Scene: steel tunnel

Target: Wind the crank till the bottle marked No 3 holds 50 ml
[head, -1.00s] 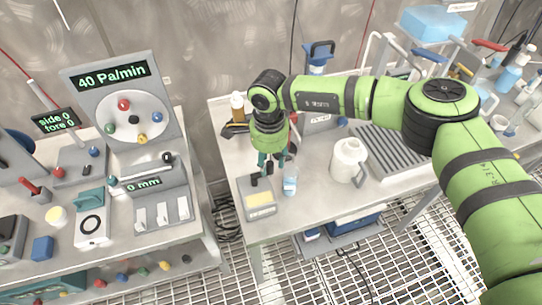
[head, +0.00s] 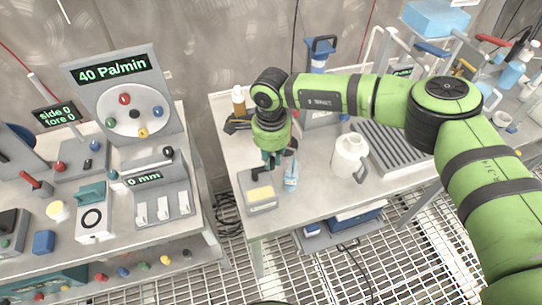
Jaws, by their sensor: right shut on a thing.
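A grey box with a pale yellow top patch (head: 260,193) lies in front of the gripper, left of the bottle. My left gripper is out of view.
A white jug (head: 349,157) and a ribbed grey tray (head: 390,150) stand to the right. A brown bottle (head: 238,101) is behind the gripper. A separate left bench holds a panel reading 40 Pa/min (head: 112,71). Bare bench top lies in front of the jug.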

